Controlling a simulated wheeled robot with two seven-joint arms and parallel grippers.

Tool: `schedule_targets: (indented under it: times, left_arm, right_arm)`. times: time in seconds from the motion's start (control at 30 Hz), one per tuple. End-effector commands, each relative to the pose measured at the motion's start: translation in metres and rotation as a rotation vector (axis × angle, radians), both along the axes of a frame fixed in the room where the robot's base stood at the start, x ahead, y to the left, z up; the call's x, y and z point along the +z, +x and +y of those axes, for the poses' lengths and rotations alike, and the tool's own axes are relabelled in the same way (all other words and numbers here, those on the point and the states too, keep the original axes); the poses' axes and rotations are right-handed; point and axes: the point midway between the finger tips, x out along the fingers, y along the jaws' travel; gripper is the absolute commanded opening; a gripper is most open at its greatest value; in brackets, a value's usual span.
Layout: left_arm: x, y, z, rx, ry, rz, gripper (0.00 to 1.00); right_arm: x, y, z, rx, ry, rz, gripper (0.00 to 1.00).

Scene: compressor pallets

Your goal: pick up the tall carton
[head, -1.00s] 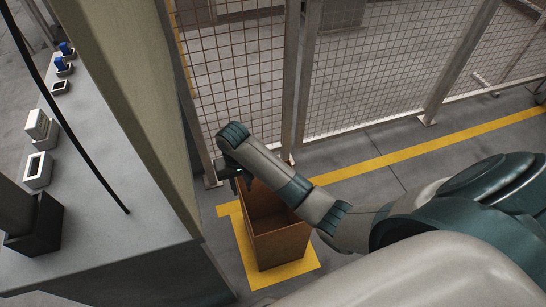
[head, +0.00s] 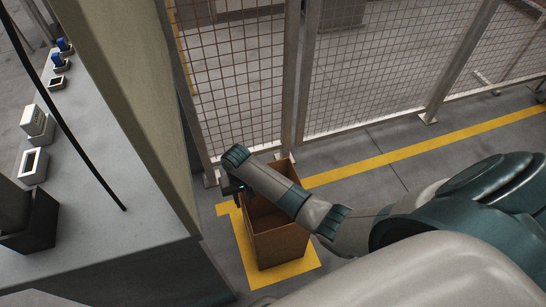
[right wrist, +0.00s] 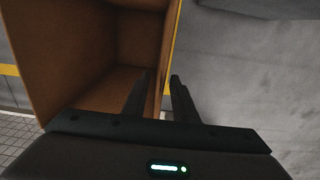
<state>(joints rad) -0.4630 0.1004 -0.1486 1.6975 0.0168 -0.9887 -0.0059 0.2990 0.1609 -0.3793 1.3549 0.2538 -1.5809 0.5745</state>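The tall carton (head: 278,248) is a brown box with an open top. It stands upright on a yellow-marked patch of floor in the head view. My right forearm crosses over its opening. My right gripper (head: 238,191) is at its left rim, partly hidden by my own wrist. In the right wrist view the carton (right wrist: 70,50) fills the left side. The two fingers of the gripper (right wrist: 160,80) are apart, with the carton's wall edge between them, one finger on the inner side and one on the outer side. My left gripper is not in view.
A wire mesh fence (head: 240,80) with metal posts stands behind the carton. Yellow tape (head: 400,155) runs across the open grey floor to the right.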

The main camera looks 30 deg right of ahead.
Motion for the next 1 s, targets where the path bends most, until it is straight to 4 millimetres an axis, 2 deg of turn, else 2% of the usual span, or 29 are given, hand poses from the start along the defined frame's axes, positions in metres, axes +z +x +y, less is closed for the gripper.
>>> schedule_targets:
  times: [0.17,0.33,0.43,0.6,1.0]
  left_arm:
    - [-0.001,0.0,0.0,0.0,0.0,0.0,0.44]
    - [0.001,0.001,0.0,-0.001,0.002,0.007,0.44]
    - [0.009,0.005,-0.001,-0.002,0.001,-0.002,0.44]
    - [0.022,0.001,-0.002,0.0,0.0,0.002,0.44]
    - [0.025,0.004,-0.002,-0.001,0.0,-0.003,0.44]
  right_arm:
    - [-0.004,-0.001,0.001,0.0,0.0,0.001,0.26]
    - [-0.022,-0.004,0.004,0.001,0.0,0.002,0.26]
    - [-0.035,-0.006,0.006,0.001,0.0,0.002,0.26]
    - [-0.05,-0.005,0.005,0.0,0.0,0.0,0.26]
    - [-0.052,-0.005,0.005,0.0,0.0,0.0,0.26]
